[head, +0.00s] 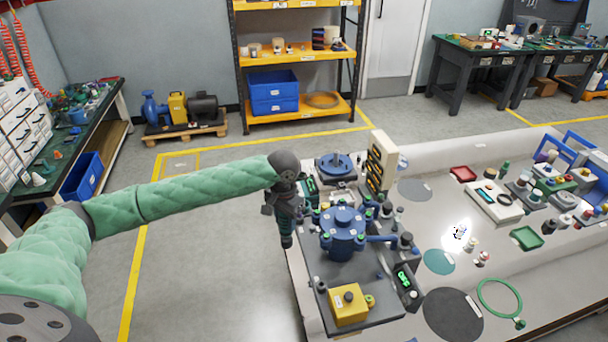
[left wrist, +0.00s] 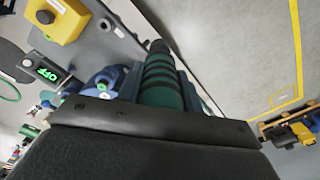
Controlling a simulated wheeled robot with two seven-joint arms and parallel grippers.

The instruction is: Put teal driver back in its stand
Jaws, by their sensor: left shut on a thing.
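My left gripper (head: 285,195) is at the left edge of the white bench, beside the blue test fixture. It is shut on the teal driver (head: 287,228), whose dark teal body hangs below the gripper over the bench edge. In the left wrist view the ribbed teal driver (left wrist: 160,82) points away from the palm, with its dark tip over the grey floor. I cannot make out the driver's stand for certain among the crowded fittings. My right gripper is not in view.
A blue round fixture (head: 342,232) stands on a dark plate with a yellow button box (head: 348,305). A tan panel (head: 380,162) stands upright behind it. A green-lit display (head: 404,281) sits at the plate's right. Open floor lies left of the bench.

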